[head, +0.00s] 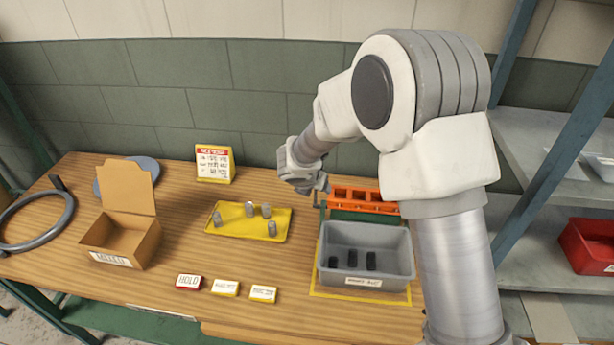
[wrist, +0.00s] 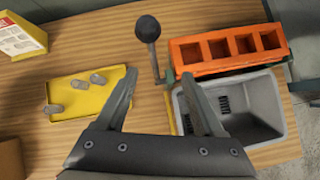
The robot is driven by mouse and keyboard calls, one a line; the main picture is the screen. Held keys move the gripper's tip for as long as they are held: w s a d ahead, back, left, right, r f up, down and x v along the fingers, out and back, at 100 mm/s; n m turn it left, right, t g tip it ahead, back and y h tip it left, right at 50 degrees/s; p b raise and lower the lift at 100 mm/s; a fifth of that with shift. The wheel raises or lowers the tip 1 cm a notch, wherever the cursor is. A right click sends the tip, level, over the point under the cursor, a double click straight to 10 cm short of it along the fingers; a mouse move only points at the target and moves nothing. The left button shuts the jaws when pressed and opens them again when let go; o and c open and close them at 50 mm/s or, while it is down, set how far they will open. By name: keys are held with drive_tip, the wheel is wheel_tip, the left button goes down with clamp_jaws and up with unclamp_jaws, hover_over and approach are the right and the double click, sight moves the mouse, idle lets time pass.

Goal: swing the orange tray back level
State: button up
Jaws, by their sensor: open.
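The orange tray (head: 361,207) stands behind the grey bin in the head view, partly hidden by my arm at its right. In the wrist view the orange tray (wrist: 229,68) shows a row of several square compartments that look empty. I cannot tell its exact tilt. A lever with a dark ball knob (wrist: 148,29) stands at its left end in the wrist view. My gripper (head: 310,187) is just left of the tray in the head view. In the wrist view my gripper (wrist: 158,82) is open and empty, its fingers apart, with the knob beyond the gap between them.
The grey bin (head: 366,283) holds several dark pieces, in front of the tray. A yellow tray (head: 240,232) with several grey cylinders lies to the left. An open cardboard box (head: 121,237), small labelled blocks (head: 226,288) and a yellow sign (head: 214,163) also stand on the table.

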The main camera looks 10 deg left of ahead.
drive_tip(key=v, duration=1.5)
drive_tip(key=shift+p, duration=0.3)
drive_tip(key=shift+s, duration=0.1)
drive_tip(key=s+d+r+m+g+h+b, duration=0.1)
drive_tip(key=s+d+r+m, duration=0.3)
drive_tip(key=d+m, duration=0.45)
drive_tip(key=s+d+r+m+g+h+b, duration=0.1)
drive_tip(key=s+d+r+m, duration=0.2)
drive_tip(key=d+m, duration=0.55)
drive_tip(key=s+d+m+y, duration=0.1)
drive_tip(key=s+d+m, duration=0.3)
drive_tip(key=s+m, duration=0.3)
drive_tip(key=s+d+m+y+b, duration=0.1)
drive_tip(key=s+d+m, duration=0.3)
drive_tip(key=s+m, duration=0.4)
drive_tip(key=shift+d+r+m+y, duration=0.25)
drive_tip(key=shift+m+y, duration=0.25)
drive_tip(key=shift+m, duration=0.2)
drive_tip(key=shift+w, duration=0.1)
